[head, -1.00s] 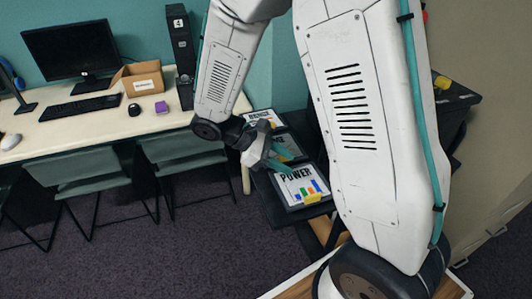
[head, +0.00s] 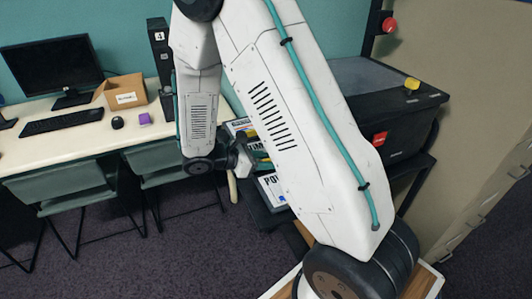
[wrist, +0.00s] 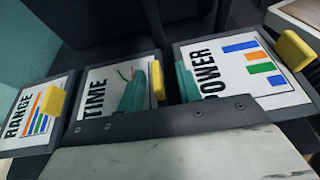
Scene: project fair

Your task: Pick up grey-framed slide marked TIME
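The grey-framed slide marked TIME (wrist: 98,91) lies between two others on a dark surface in the wrist view, with a yellow tab (wrist: 157,80) on its edge. It also shows partly in the head view (head: 243,134), behind my arm. My gripper (wrist: 160,72) is open, its teal fingers on either side of that tab. One finger is over the TIME slide and the other is by the POWER slide's near edge. I cannot tell whether they touch anything. In the head view my gripper (head: 262,158) is largely hidden by my arm.
The RANGE slide (wrist: 22,122) lies left of TIME and the POWER slide (wrist: 219,78) lies right, both close by with yellow tabs. A desk (head: 60,145) with chairs is at left.

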